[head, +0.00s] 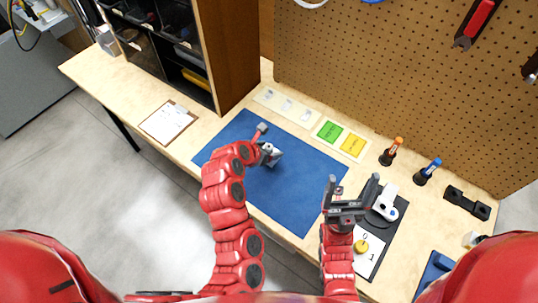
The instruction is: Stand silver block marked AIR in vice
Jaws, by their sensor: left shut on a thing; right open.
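My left gripper (264,152) is over the blue mat, shut on a small pale silver piece (273,154) that looks like the silver block. The gripper and wrist partly cover it, and no AIR marking is legible. A black fixture with two raised ends (467,203) lies at the far right of the table; it may be the vice, but I cannot tell for sure. My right gripper (350,190) is open and empty, its dark fingers wide apart, above the left edge of the dark board.
The blue mat (305,195) is mostly clear. Orange (391,151) and blue-topped (427,172) tools stand behind.

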